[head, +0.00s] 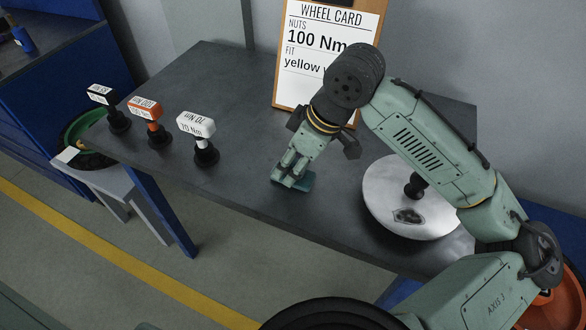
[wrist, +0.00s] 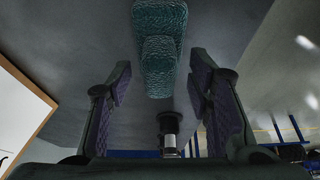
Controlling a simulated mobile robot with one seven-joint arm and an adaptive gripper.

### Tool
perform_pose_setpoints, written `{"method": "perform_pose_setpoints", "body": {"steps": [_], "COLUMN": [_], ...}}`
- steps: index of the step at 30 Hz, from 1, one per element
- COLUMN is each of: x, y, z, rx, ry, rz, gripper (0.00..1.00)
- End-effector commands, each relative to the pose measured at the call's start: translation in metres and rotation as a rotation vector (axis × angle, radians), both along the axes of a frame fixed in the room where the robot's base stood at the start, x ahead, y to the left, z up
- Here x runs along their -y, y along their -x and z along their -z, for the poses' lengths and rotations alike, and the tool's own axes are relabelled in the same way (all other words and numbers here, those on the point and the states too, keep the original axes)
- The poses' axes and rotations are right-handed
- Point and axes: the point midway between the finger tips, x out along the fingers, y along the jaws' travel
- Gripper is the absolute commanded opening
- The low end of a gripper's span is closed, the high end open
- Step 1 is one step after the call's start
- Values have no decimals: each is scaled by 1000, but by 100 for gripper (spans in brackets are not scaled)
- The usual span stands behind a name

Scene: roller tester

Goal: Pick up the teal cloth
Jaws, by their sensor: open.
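The teal cloth (head: 307,181) lies on the dark table under my gripper (head: 290,178) in the head view, partly hidden by the fingers. In the wrist view the textured teal cloth (wrist: 159,45) shows at top centre, folded or lumped, with its near end in line with the gap between the fingertips. My gripper (wrist: 160,72) is open, one finger on each side of that gap. No finger visibly pinches the cloth. I cannot tell whether the fingertips touch it.
On the dark table (head: 235,110), a wheel card board (head: 290,85) stands behind my gripper. A round metal plate (head: 385,190) with a black knob is to the right. Black (head: 118,120), orange-topped (head: 158,135) and white-topped (head: 206,152) tools stand to the left. The table between is clear.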

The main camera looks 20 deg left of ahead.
Motion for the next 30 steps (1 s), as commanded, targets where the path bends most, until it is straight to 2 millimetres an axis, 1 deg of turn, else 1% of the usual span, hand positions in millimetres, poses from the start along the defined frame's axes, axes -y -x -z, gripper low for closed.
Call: {"method": "perform_pose_setpoints", "body": {"steps": [6,27,30], "x": [0,0,0], "y": [0,0,0], "z": [1,1,1], "rx": [1,0,0], "ry": [-1,0,0], "rz": [0,0,0], "gripper": [46,0,0]}}
